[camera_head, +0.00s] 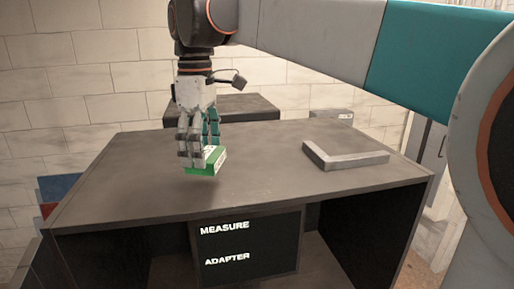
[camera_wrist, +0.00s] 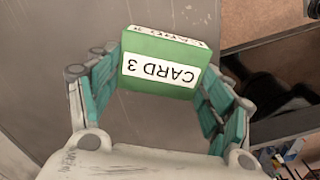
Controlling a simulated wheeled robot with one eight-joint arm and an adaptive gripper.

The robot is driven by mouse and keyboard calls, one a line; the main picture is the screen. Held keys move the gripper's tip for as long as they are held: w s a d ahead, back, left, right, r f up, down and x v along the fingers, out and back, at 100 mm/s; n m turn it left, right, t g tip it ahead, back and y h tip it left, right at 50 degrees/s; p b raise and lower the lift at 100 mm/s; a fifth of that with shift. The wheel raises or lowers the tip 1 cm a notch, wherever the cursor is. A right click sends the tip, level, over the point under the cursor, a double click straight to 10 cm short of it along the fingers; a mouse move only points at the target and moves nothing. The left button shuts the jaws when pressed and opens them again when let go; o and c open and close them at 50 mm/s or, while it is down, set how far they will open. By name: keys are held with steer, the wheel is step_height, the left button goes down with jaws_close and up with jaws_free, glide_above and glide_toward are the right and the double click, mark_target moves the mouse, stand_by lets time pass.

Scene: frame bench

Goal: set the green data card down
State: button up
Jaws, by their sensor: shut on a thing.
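The green data card (camera_head: 206,162) is a small green block with white labels. In the wrist view the card (camera_wrist: 165,62) reads "CARD 3", upside down. My gripper (camera_head: 200,150) is shut on it, with its teal-padded fingers on either side of the card in the wrist view (camera_wrist: 160,85). The card hangs over the left part of the grey bench top (camera_head: 260,190). I cannot tell for sure whether its underside touches the bench.
A grey L-shaped frame (camera_head: 345,157) lies on the right of the bench. A dark box (camera_head: 240,106) and a small grey box (camera_head: 331,115) stand behind. A panel (camera_head: 245,245) below reads "MEASURE" and "ADAPTER". The middle of the bench top is clear.

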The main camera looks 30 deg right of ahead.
steer(key=shift+s+f, duration=0.1)
steer(key=shift+f, duration=2.3)
steer(key=shift+f, duration=0.15)
steer(key=o, duration=1.1)
step_height(320, 180, up, 12)
steer(key=shift+r+b, duration=0.2)
steer(key=shift+b, duration=0.5)
